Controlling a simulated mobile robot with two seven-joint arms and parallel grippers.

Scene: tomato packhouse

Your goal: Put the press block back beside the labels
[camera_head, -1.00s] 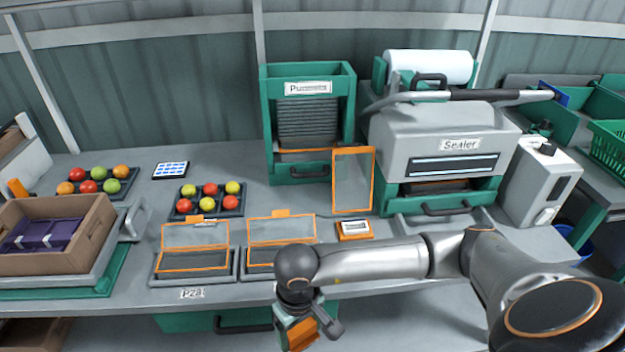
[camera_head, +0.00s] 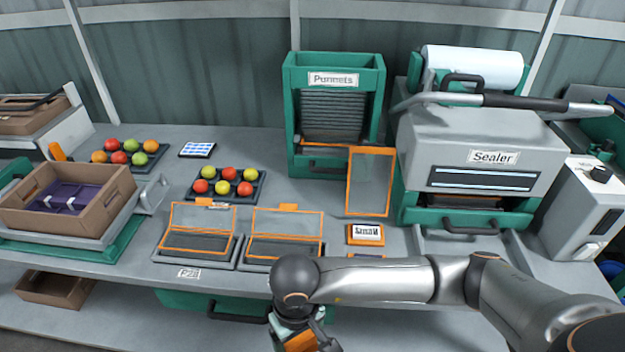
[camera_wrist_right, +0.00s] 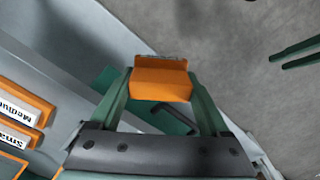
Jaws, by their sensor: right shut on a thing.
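The press block (camera_wrist_right: 160,82) is an orange block held between the fingertips of my right gripper (camera_wrist_right: 160,95) in the right wrist view. In the head view the block (camera_head: 300,342) shows at the bottom edge, with my right gripper (camera_head: 297,332) around it, in front of the bench edge. The labels are orange-edged stacks: one marked Medium (camera_wrist_right: 22,100) and one marked Small (camera_wrist_right: 15,134) lie at the left of the wrist view. In the head view one label stack (camera_head: 366,234) lies right of the punnet trays. Another (camera_head: 367,255) is mostly hidden behind my right arm. My left gripper is out of view.
Two orange-rimmed punnets (camera_head: 285,246) (camera_head: 200,241) sit in holders at the bench front. The Punnets dispenser (camera_head: 375,75) and Sealer (camera_head: 480,135) stand behind. Tomato trays (camera_head: 225,199) (camera_head: 158,160) and a cardboard box (camera_head: 108,205) lie left. A green drawer (camera_head: 180,300) hangs below the bench.

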